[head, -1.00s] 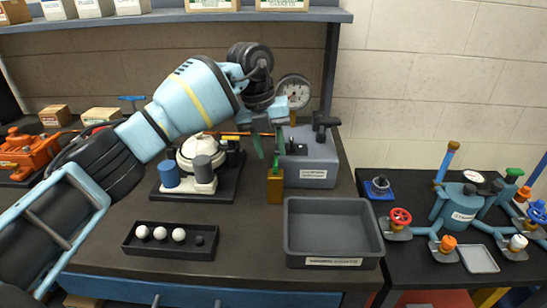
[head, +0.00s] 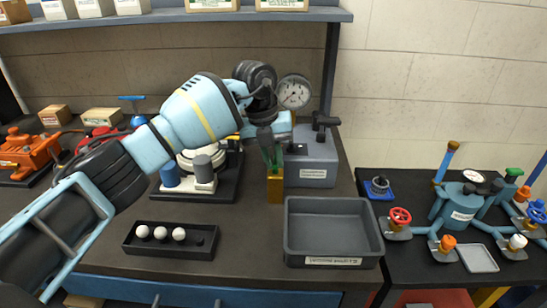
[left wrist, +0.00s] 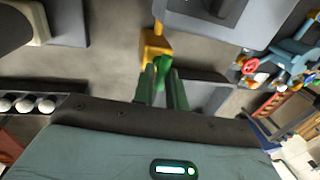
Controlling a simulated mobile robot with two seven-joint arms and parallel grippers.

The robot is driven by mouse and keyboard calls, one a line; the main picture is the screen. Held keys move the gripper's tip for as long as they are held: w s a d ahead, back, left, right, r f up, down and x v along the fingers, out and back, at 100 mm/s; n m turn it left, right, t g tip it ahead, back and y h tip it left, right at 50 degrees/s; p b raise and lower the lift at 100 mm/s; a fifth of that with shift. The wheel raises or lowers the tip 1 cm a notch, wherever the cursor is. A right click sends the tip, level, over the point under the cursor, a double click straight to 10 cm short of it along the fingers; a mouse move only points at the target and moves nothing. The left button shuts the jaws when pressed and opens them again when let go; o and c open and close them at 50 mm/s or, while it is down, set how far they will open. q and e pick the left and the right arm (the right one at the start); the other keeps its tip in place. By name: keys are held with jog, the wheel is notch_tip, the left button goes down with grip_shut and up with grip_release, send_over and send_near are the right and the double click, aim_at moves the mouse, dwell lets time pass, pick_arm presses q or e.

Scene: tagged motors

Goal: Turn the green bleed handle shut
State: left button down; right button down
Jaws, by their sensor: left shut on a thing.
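The green bleed handle (left wrist: 164,66) sits on a brass valve body (head: 275,190) at the left front corner of the grey gauge unit (head: 313,165). The valve body also shows in the left wrist view (left wrist: 153,46). My left gripper (head: 272,162) reaches down over the handle from above, its dark green fingers closed on it. In the left wrist view the handle shows between and just beyond the fingertips (left wrist: 160,78). In the head view the fingers hide most of the handle, so its exact angle is hard to tell. My right gripper is out of view.
A round dial gauge (head: 294,91) stands behind the unit. A grey open bin (head: 334,255) is in front of it. A black tray with white balls (head: 170,252) and a white-domed device (head: 203,170) lie left. A side table (head: 440,260) holds a coloured valve manifold.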

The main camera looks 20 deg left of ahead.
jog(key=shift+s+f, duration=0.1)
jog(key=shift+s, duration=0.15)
pick_arm(q)
jog(key=shift+m, duration=0.4)
jog(key=m, duration=0.3)
jog(key=shift+w+g, duration=0.1)
jog(key=shift+g, duration=0.2)
jog(key=m+b, duration=0.1)
jog(key=m, duration=0.2)
jog(key=shift+w+a+f+m+g, duration=0.1)
jog(key=shift+m+g, duration=0.2)
jog(key=shift+g, duration=0.1)
jog(key=m+b, duration=0.1)
jog(key=m, duration=0.2)
jog(key=m+g+b, duration=0.1)
jog(key=m, duration=0.2)
jog(key=shift+w+y, duration=0.15)
jog(key=shift+y, duration=0.25)
jog(key=m, duration=0.3)
jog(key=shift+y+b, duration=0.3)
jog(key=shift+b, duration=0.05)
jog(key=shift+m, duration=0.7)
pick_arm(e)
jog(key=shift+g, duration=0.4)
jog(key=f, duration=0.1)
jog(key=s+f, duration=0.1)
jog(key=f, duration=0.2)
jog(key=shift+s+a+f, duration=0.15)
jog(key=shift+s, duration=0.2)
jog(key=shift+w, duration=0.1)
